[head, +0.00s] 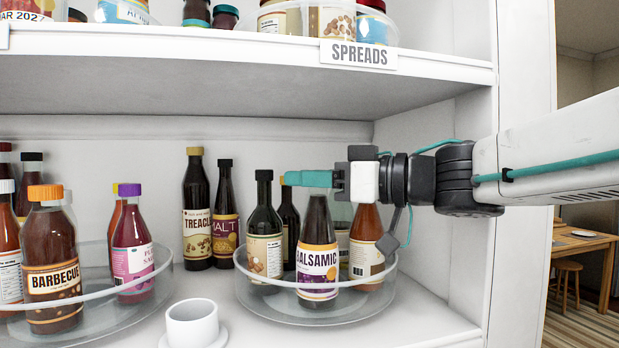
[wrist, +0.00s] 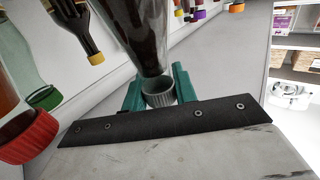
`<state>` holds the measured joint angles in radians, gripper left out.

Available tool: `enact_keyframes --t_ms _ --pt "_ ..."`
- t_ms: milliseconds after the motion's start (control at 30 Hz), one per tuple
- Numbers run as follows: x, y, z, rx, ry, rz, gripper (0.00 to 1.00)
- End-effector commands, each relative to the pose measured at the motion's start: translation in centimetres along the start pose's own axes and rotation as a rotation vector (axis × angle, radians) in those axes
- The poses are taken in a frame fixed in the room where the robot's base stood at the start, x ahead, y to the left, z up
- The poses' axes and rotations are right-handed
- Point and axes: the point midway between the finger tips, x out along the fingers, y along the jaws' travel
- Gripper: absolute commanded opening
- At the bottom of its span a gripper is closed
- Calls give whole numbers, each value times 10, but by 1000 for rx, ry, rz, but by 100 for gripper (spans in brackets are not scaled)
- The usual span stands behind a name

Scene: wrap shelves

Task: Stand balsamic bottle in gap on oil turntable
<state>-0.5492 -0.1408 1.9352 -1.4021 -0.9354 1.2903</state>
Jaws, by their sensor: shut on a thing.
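The balsamic bottle (head: 318,258) is dark, with a purple and white label. It stands upright within the front part of the clear-rimmed right turntable (head: 325,316). I cannot tell whether its base touches the turntable floor. My gripper (head: 312,180) comes in from the right and is shut on the bottle's top. In the wrist view, the teal fingers flank the grey cap of the balsamic bottle (wrist: 148,45). A dark bottle (head: 264,245) stands left of it and a red-brown sauce bottle (head: 367,246) right of it. Other bottles behind are partly hidden.
A white cup (head: 192,322) stands left of the right turntable. A left turntable (head: 150,285) holds several sauces, including a barbecue bottle (head: 51,270). The treacle bottle (head: 197,215) and malt bottle (head: 226,220) stand behind. The spreads shelf (head: 240,75) is overhead; the right wall is close.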

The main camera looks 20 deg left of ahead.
Motion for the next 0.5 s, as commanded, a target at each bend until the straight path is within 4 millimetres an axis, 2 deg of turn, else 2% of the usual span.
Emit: enact_keyframes --t_ms 67,100,167,200,500 --pt "0 0 2 0 1 0 0" --pt "0 0 3 0 0 0 31" --pt "0 0 3 0 0 0 47" --pt "0 0 3 0 0 0 50" --pt "0 0 0 0 0 0 50"
